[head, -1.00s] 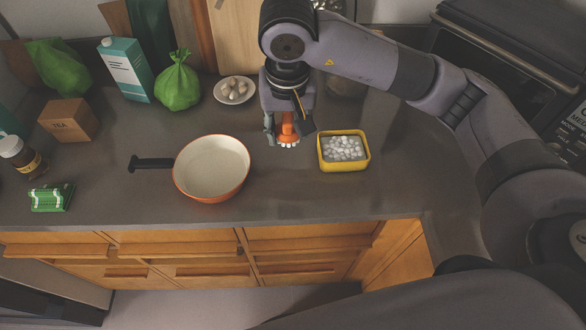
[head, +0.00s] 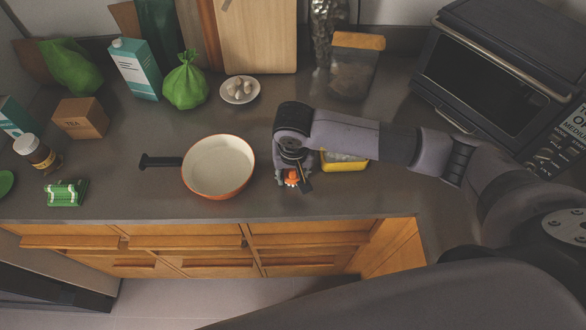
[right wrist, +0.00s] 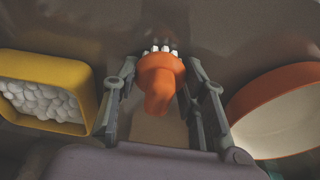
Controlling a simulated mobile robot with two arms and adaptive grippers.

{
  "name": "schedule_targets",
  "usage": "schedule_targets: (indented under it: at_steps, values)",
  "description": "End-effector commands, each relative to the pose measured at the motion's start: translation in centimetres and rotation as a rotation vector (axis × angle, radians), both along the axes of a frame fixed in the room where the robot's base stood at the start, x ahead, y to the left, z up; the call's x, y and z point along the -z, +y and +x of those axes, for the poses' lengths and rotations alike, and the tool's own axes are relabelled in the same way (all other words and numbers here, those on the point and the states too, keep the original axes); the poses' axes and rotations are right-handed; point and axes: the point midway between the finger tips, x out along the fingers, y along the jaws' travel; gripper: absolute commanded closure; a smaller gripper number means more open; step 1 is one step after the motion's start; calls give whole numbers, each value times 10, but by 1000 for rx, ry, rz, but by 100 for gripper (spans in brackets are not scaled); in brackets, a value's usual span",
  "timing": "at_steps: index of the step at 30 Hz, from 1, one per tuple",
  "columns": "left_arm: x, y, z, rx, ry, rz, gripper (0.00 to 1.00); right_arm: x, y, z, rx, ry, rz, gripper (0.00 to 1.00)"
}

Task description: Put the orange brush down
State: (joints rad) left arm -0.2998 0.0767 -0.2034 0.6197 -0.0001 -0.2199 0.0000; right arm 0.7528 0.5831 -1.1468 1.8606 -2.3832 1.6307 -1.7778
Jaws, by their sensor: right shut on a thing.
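The orange brush (head: 291,176) is between the fingers of my right gripper (head: 294,184), which is shut on it. In the right wrist view the brush (right wrist: 160,80) shows its orange handle toward the camera and white bristles at the far end, toward the counter. The fingers of my right gripper (right wrist: 160,95) are on both sides of it. I cannot tell whether the bristles touch the counter. The brush is between the pan and the yellow tub, near the counter's front part. My left gripper is not in view.
An orange-rimmed pan (head: 218,168) is left of the brush. A yellow tub (head: 345,165) of white pieces is right of it, partly behind my arm; it shows in the wrist view (right wrist: 84,90). Bare counter (head: 240,207) lies in front.

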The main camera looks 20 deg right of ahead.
Motion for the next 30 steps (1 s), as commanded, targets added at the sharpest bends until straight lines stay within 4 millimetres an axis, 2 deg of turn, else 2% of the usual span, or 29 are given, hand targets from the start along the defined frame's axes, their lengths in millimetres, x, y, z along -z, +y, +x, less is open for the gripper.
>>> schedule_targets:
  at_steps: [9, 10, 18, 30]
  values:
    - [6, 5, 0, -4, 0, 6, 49, 4, 0, 0, -1, 0, 0, 91]
    - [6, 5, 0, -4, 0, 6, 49, 3, 0, 0, -1, 0, 0, 60]
    - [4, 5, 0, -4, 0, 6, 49, 2, 0, 0, 0, 1, 0, 42]
    - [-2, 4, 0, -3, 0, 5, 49, -3, 0, 0, 1, 1, 0, 41]
